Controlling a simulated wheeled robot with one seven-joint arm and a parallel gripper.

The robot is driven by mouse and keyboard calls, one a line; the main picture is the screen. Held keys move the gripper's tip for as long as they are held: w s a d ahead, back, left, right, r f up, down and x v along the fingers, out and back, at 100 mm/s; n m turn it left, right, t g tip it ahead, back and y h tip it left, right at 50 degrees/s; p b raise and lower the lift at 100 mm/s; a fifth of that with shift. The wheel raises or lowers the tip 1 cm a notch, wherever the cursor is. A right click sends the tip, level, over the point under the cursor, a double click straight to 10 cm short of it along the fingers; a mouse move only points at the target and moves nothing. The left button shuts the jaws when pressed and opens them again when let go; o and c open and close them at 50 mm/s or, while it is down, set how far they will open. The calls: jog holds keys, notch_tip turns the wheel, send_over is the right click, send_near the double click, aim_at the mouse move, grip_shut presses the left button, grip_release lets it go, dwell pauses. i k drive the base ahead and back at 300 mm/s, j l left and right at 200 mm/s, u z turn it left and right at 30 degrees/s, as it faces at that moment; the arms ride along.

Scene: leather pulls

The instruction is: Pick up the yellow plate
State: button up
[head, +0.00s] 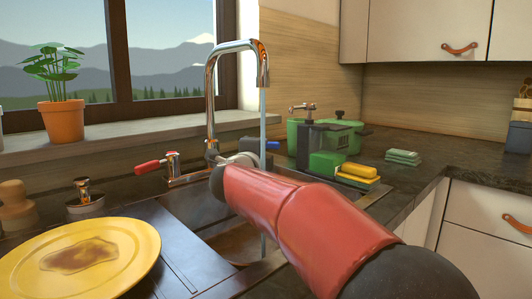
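The yellow plate (118,246) lies at the lower left, on the dark drainboard (178,262) left of the sink basin. It has a brown, sticky-looking stain on its face, and its lower edge is cut off by the frame. My red arm reaches in from the lower right across the sink, well to the right of the plate. I cannot make out my gripper; no fingers are seen at the plate, and nothing touches its visible part.
A chrome tap (212,95) runs water into the sink basin (232,243). Its red handle (150,165) stands behind the plate. A wooden item (15,207) is beside the plate. A green pot (350,130), yellow sponge (358,171) and folded cloths (403,157) stand right.

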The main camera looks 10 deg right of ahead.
aim_at(105, 258)
jog(key=k+l, duration=0.85)
